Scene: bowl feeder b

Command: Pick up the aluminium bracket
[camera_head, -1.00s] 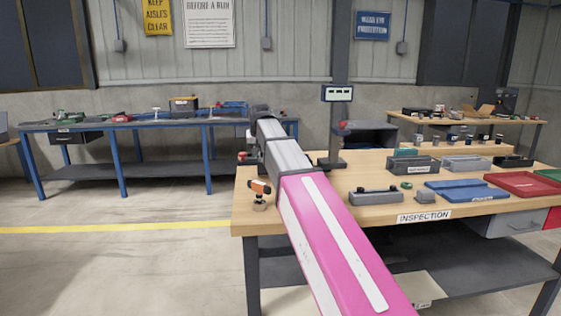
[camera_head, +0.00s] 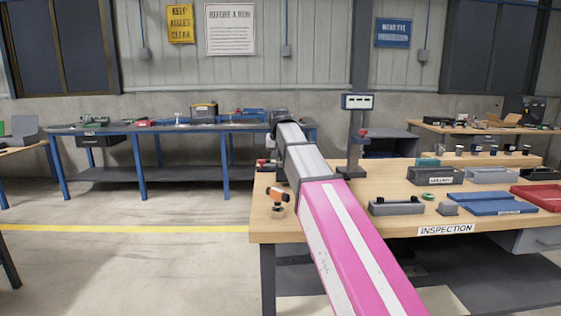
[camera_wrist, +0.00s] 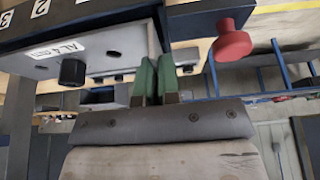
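I cannot pick out the aluminium bracket with certainty in either view. In the wrist view, a pale grey metal block (camera_wrist: 112,50) carries a white label starting "AL" and black knobs; I cannot tell whether it is the bracket. My gripper (camera_wrist: 156,72) shows there with green finger pads close together, right beside the block's right end. Whether anything thin is between the pads is unclear. In the head view, my arm reaches past the left part of the inspection bench (camera_head: 330,222), and its fingers are hidden.
A red knob (camera_wrist: 232,45) is close to the right of the fingers. On the bench stand a post with a display (camera_head: 358,101), an orange-and-black tool (camera_head: 278,195), a grey tray (camera_head: 396,208) and blue trays (camera_head: 488,206).

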